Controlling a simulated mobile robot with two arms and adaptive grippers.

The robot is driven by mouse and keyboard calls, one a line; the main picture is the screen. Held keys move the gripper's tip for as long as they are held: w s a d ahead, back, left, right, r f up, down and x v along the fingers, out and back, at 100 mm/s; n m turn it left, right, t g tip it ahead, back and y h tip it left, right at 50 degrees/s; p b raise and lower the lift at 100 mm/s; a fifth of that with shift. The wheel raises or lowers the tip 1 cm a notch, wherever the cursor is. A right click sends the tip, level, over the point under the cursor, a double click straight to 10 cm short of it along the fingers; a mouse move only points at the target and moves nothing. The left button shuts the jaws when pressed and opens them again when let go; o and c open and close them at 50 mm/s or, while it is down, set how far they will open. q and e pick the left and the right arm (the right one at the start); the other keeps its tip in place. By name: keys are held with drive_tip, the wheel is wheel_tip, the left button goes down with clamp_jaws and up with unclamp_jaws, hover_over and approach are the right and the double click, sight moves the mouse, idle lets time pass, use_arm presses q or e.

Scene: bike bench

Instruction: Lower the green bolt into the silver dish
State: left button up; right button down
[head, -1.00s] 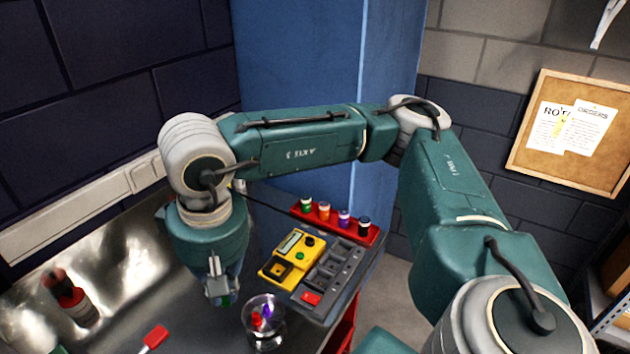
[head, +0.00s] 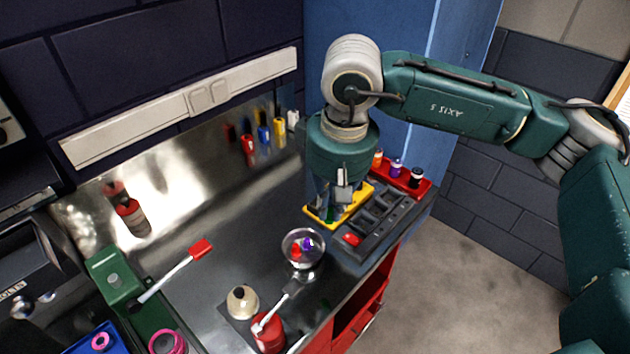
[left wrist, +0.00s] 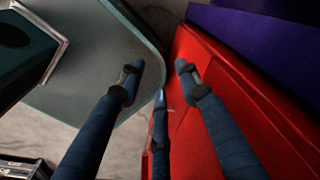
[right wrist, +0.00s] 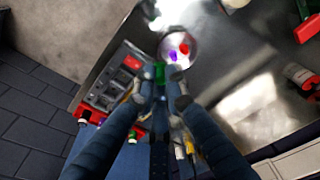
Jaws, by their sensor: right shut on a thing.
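The silver dish (head: 290,262) stands on the metal bench, with a red and a purple piece in it. It also shows in the right wrist view (right wrist: 192,60), just beyond my fingertips. My right gripper (head: 333,207) is shut on the green bolt (right wrist: 160,72), which sticks out past the fingertips. In the head view this gripper is behind and slightly right of the dish, in front of the yellow device, and apart from the dish. Its height above the bench is hard to tell. My left gripper (left wrist: 158,72) is open and empty near a red surface, outside the head view.
The yellow device (head: 318,217) and a grey compartment tray (head: 372,222) are right of the dish. A red rack (head: 412,184) with coloured bottles is behind. Bench between is clear.

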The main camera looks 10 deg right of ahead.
drive_tip(key=w+a+n, duration=0.2)
drive_tip(key=w+a, duration=0.1)
wheel_tip(320, 180, down, 9)
drive_tip(key=b, duration=0.2)
drive_tip(key=shift+w, duration=0.15)
drive_tip(key=shift+f+b, duration=0.1)
drive_tip(key=shift+b, duration=0.3)
idle(0.5)
drive_tip(key=shift+f+b, duration=1.05)
drive_tip(key=shift+b, duration=0.1)
drive_tip(key=shift+f+b, duration=1.85)
idle(0.5)
